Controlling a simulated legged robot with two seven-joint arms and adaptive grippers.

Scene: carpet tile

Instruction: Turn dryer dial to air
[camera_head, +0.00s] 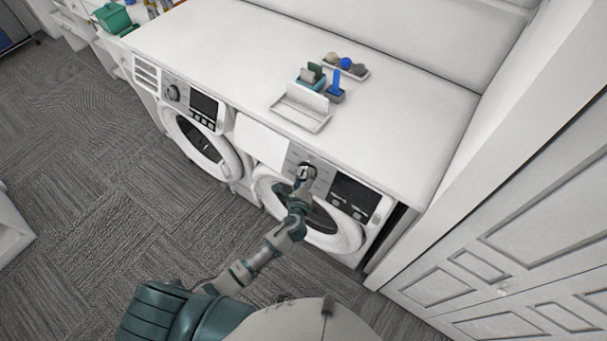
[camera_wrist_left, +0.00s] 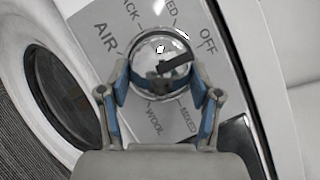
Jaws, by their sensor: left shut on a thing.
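The dryer (camera_head: 376,231) is the right of two white front-loading machines. Its chrome dial (camera_head: 306,169) is on the front panel, left of a dark display. In the left wrist view the round dial (camera_wrist_left: 160,48) fills the space between my fingers, with a black mark across it, lying toward the right. AIR (camera_wrist_left: 106,40) is printed on its left, OFF on its right, WOOL and MIXED below; the upper labels are cut off. My left gripper (camera_head: 303,180) is shut on the dial, one blue-lined finger (camera_wrist_left: 160,88) on each side. My right gripper is not in view.
A second machine (camera_head: 196,138) stands on the left. The white counter (camera_head: 240,45) above holds a tray (camera_head: 300,108) and small containers. White panelled cabinet doors (camera_head: 490,260) stand close on the right. The carpet (camera_head: 90,180) is clear at the left.

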